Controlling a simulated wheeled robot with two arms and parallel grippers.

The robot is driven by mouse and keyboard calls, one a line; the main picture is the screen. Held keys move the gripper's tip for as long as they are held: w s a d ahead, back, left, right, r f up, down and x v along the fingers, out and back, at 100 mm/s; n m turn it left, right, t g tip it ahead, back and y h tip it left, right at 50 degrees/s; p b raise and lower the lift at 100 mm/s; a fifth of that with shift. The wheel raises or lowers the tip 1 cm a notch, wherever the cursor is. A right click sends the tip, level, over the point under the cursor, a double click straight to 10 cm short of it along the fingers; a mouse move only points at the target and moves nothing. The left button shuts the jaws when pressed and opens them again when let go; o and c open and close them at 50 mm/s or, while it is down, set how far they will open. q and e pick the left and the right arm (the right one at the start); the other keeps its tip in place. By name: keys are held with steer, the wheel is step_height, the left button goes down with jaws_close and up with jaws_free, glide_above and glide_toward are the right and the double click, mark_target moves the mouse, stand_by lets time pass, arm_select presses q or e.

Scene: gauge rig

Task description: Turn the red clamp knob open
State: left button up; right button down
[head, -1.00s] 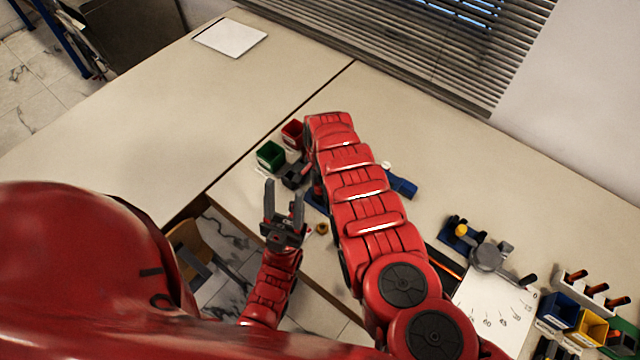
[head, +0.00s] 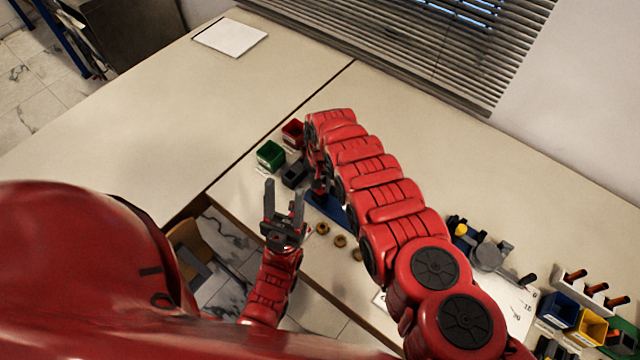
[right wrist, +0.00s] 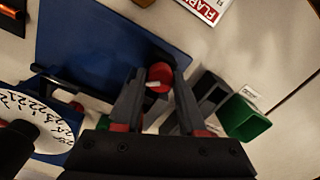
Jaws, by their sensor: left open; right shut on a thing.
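The red clamp knob (right wrist: 160,72) shows in the right wrist view between the fingers of my right gripper (right wrist: 158,80), at the edge of a blue base plate (right wrist: 85,45). A pale mark shows on the knob. My right gripper is shut on the knob, with a finger on each side. In the head view my right arm and hand hide the knob, and part of the blue plate (head: 328,206) shows below the hand. My left gripper (head: 284,190) is open and empty, above the front edge of the table.
A green bin (head: 270,155) and a red bin (head: 293,133) stand beyond the hand. Several brass rings (head: 340,241) lie near the table's front edge. In the right wrist view a white dial (right wrist: 58,125) is at the left. The left table is mostly clear.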

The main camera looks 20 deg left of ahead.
steer(key=n+b, duration=0.1)
steer(key=n, duration=0.2)
steer(key=shift+w+f, duration=0.1)
steer(key=shift+w, duration=0.05)
steer(key=n+b, duration=0.2)
steer(key=shift+f+n, duration=0.1)
steer(key=shift+n, duration=0.2)
steer(key=n+b, duration=0.2)
steer(key=n, duration=0.1)
steer(key=shift+b, duration=0.3)
steer(key=shift+r+n+b, duration=0.2)
steer(key=shift+n+b, duration=0.7)
steer(key=shift+n, duration=0.4)
